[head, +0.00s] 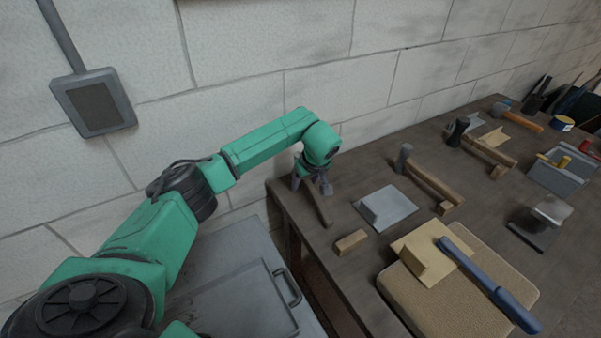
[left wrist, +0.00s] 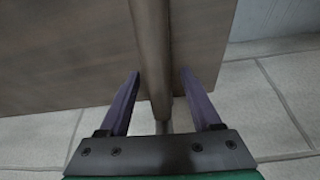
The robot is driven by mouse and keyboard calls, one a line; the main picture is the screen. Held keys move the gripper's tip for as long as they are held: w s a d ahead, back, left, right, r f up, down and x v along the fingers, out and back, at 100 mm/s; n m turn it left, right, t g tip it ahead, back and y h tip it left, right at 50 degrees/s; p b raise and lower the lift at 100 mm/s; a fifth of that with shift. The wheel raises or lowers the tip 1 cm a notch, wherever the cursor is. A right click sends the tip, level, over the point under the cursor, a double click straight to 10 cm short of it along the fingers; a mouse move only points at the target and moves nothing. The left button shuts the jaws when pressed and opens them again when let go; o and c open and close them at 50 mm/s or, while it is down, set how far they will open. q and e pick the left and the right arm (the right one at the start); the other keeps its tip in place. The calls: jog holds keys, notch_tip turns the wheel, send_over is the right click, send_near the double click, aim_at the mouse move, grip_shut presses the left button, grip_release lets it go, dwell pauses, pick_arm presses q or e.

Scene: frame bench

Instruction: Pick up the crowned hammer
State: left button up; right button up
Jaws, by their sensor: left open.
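My left gripper (head: 313,184) is open at the near left corner of the bench, above a tool with a dark brown handle (head: 320,206). In the left wrist view the handle (left wrist: 151,50) runs between the two open fingers (left wrist: 158,88), with a gap on either side. The tool's head is mostly hidden by the gripper, so I cannot tell whether it is the crowned hammer. Other hammers lie farther right: one with a grey head (head: 430,180), one with a black head (head: 485,150), and one with an orange handle (head: 522,120). My right gripper is not in view.
A grey metal plate (head: 385,208) and a small wooden block (head: 351,242) lie near the gripper. A tan pad (head: 400,296) carries a yellowish block (head: 420,262) and a blue-handled tool (head: 490,285). A grey toolbox (head: 555,180) stands right. A block wall (head: 340,88) rises behind.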

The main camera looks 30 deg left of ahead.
pick_arm(q)
jog(key=shift+c, duration=0.3)
grip_shut()
jog(key=shift+w, duration=0.1)
dwell(1.2)
